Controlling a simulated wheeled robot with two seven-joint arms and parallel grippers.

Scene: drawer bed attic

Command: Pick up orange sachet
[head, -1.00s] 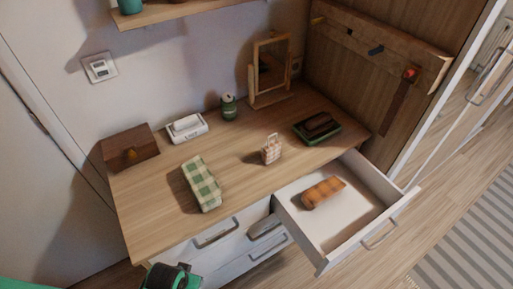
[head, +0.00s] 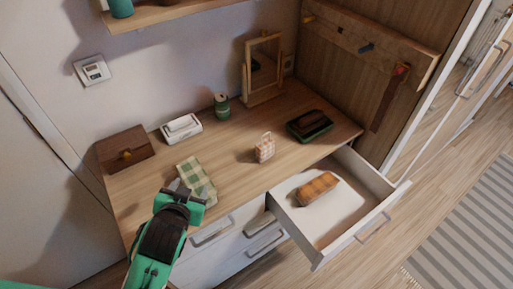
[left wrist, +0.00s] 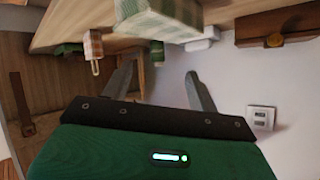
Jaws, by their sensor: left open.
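The orange sachet (head: 265,149), a small orange-and-white checked bag with a loop on top, stands on the wooden dresser top (head: 236,174). In the left wrist view the sachet (left wrist: 93,45) appears upside down, left of my fingers. My left gripper (head: 184,189) is open and empty, at the front left of the dresser beside the green checked pouch, which it partly covers. The sachet lies to its right and farther back, apart from it. My right gripper is not in view.
The green checked pouch (head: 198,178) lies close to my left gripper. An open drawer (head: 334,213) holds an orange-brown checked pouch (head: 318,188). A green can (head: 221,106), white box (head: 181,128), wooden box (head: 124,150), mirror (head: 263,70) and dark-topped green tray (head: 309,125) stand around.

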